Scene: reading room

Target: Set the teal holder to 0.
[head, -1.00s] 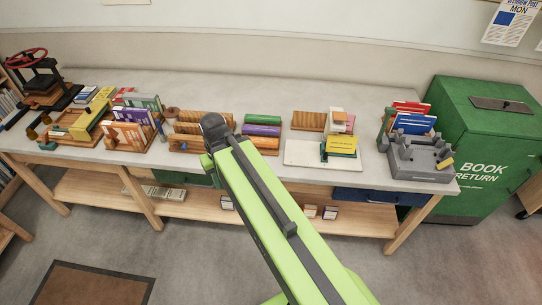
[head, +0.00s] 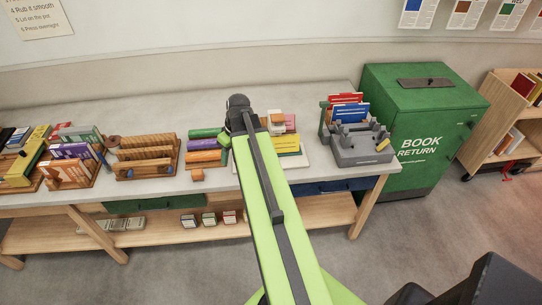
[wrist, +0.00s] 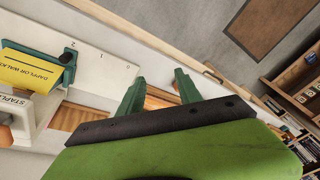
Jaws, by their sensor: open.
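The teal holder (wrist: 68,68) shows at the left of the wrist view, on a white board (wrist: 105,62) with small printed marks along its edge. It stands against a yellow book (wrist: 30,66) and sits close to the mark that looks like a 2. The 1 and 0 marks lie farther right, toward my gripper. My gripper (wrist: 160,88) is open and empty, to the right of the holder and apart from it. In the head view the yellow book (head: 287,143) shows on the white board (head: 301,161), partly behind my arm, which hides my fingers.
A grey fixture (head: 362,150) with upright books stands right of the board, beside the green book return (head: 415,120). Coloured rolls (head: 205,145) and a wooden rack (head: 147,160) stand to the left on the grey table (head: 200,100). The table's back strip is clear.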

